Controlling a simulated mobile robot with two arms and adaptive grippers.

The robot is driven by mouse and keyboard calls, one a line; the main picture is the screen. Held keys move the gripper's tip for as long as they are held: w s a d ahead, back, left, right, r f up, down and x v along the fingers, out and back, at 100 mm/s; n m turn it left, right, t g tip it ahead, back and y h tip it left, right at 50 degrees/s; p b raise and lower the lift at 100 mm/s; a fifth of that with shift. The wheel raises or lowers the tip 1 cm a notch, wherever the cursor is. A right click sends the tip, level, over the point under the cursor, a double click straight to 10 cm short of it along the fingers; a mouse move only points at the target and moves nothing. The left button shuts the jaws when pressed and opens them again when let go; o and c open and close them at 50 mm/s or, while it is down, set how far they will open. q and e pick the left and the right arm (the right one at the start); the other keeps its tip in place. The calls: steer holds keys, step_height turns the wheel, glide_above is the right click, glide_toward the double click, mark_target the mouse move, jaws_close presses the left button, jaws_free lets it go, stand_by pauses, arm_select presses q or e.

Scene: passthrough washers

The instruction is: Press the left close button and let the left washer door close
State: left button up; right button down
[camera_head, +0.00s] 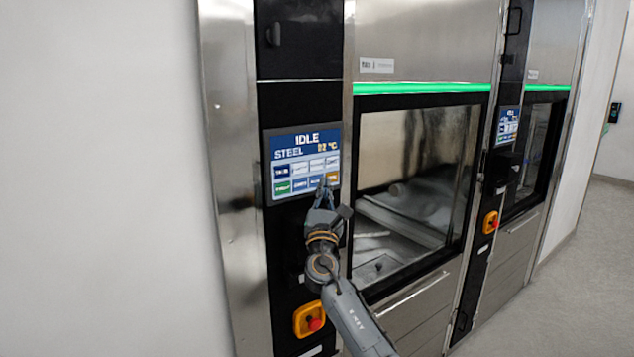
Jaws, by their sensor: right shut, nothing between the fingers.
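The left washer's touch panel (303,162) shows "IDLE" and "STEEL" above two rows of coloured buttons. My right gripper (325,187) is shut and empty, its fingertips at the lower right of the panel, over or just in front of the orange button (333,178). I cannot tell whether the tips touch the screen. The left washer door (425,150) is a black-framed glass pane under a green light strip (422,88). The chamber shows through it; whether the door is fully closed is hard to tell. My left gripper is not in view.
A second washer with its own panel (508,125) stands to the right. An orange emergency stop box (309,319) is below the left panel, beside my right arm, and another (490,222) is on the right washer. Grey floor (570,290) is clear at the right.

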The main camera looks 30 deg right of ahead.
stand_by(0.4)
steer(key=shift+w+b, duration=0.35)
steer(key=shift+w, duration=0.1)
steer(key=shift+r+b, duration=0.4)
stand_by(0.5)
steer(key=shift+r, duration=0.2)
stand_by(0.5)
steer(key=shift+f+p, duration=0.15)
steer(key=shift+p, duration=0.15)
steer(key=shift+f, duration=0.3)
steer(key=shift+a, duration=0.1)
